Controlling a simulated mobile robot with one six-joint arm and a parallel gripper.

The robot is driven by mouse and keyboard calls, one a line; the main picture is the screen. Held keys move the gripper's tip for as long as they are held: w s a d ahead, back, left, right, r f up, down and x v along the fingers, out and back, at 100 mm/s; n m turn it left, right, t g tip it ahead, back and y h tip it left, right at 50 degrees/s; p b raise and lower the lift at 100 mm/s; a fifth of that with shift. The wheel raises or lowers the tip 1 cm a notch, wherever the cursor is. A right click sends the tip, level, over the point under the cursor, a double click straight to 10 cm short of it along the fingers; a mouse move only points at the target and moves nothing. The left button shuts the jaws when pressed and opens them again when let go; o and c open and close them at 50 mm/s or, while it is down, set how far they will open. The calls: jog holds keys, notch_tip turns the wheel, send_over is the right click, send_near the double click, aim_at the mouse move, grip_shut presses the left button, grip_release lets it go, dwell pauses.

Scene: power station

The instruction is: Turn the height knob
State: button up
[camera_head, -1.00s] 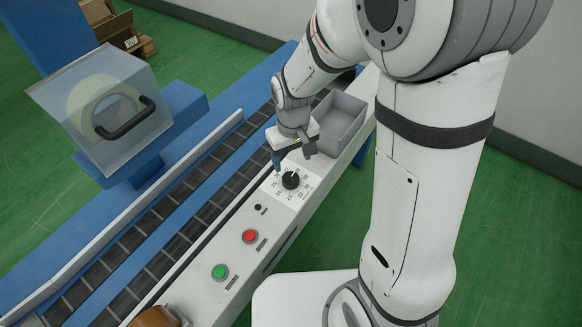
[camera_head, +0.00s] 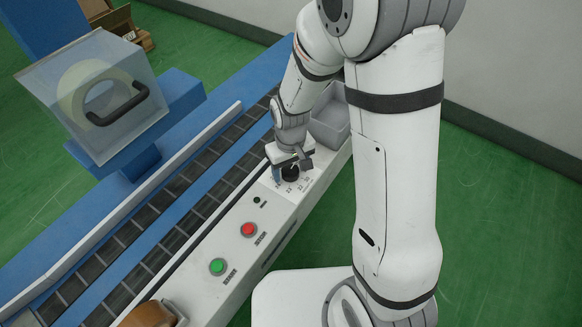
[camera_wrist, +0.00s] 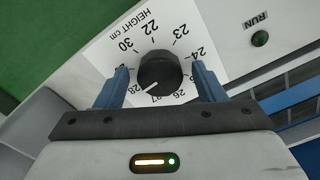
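The black round height knob (camera_wrist: 158,71) sits on a white dial plate marked "HEIGHT cm", with numbers around it. Its white pointer line points to the lower left in the wrist view, between 27 and 28. My gripper (camera_wrist: 159,85) is open, with one blue finger on each side of the knob and a visible gap on both sides. In the head view my gripper (camera_head: 292,171) is over the dial, and the knob (camera_head: 290,174) shows partly below it.
On the same white panel are a red button (camera_head: 248,230), a green button (camera_head: 217,266) and a small dark RUN light (camera_wrist: 260,39). A grey bin (camera_head: 332,126) stands behind the gripper. A conveyor (camera_head: 150,243) runs alongside. A clear-fronted box (camera_head: 95,95) stands at left.

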aim_at(291, 170)
jog(key=c, duration=0.9)
jog(key=shift+n, duration=0.5)
jog(key=o, duration=1)
notch_tip(291, 170, up, 8)
jog(key=shift+f+p, duration=0.1)
jog(key=shift+p, duration=1.05)
jog(key=s+d+r+m+t+p, duration=0.1)
jog(key=s+d+r+p, duration=0.3)
jog(key=r, duration=0.6)
jog(key=s+d+r+m+p, duration=0.3)
jog(key=r+p, duration=0.4)
jog(key=r, duration=0.3)
jog(key=s+d+r+m+t+p, duration=0.1)
jog(key=s+d+r+p, duration=0.4)
jog(key=r, duration=0.6)
jog(key=shift+s+d+m+t, duration=0.15)
jog(key=shift+m+t, duration=0.15)
jog(key=shift+m, duration=0.1)
